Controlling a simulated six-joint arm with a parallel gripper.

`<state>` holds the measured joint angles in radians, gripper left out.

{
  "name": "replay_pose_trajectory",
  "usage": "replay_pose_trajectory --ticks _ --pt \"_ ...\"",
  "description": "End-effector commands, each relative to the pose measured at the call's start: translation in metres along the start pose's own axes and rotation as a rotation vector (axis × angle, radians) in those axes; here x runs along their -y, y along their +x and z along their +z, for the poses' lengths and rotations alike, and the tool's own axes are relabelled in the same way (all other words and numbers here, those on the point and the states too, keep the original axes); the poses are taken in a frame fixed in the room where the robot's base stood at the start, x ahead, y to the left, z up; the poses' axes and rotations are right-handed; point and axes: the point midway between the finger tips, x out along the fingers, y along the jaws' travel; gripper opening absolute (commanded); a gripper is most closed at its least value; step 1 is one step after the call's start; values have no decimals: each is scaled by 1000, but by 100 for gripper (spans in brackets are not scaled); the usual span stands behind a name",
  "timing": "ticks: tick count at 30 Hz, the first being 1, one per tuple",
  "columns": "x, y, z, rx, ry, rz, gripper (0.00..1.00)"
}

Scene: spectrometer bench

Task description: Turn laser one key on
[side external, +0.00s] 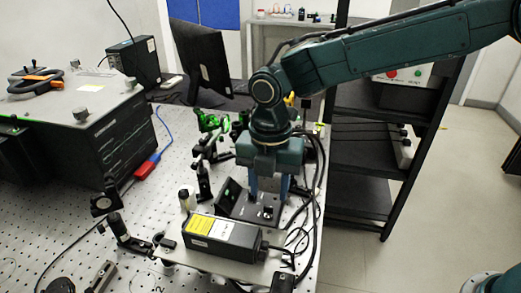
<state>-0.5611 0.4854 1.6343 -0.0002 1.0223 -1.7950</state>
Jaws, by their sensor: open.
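My gripper (268,192) points straight down over a small black control box (240,210) near the bench's right edge. Its two fingers are apart, close above or around the box's top. A small light-coloured detail shows on the box top just below the fingers; I cannot tell if it is the key or which way it is turned. I cannot tell whether the fingers touch anything. A black laser housing (222,237) with yellow and white labels lies in front of the box.
Black cables (318,175) hang along the bench's right edge. Optical mounts (203,180) stand left of my gripper. A large grey-topped box (80,100) and a monitor (200,58) are farther back. A black shelf rack (360,195) stands to the right.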

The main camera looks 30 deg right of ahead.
Motion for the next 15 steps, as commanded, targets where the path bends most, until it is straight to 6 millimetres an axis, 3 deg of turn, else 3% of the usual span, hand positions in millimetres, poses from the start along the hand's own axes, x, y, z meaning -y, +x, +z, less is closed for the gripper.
replay_pose_trajectory --ticks 6,15 --pt "0 29 0 -1 0 -2 42" --pt "0 44 0 0 0 0 42"
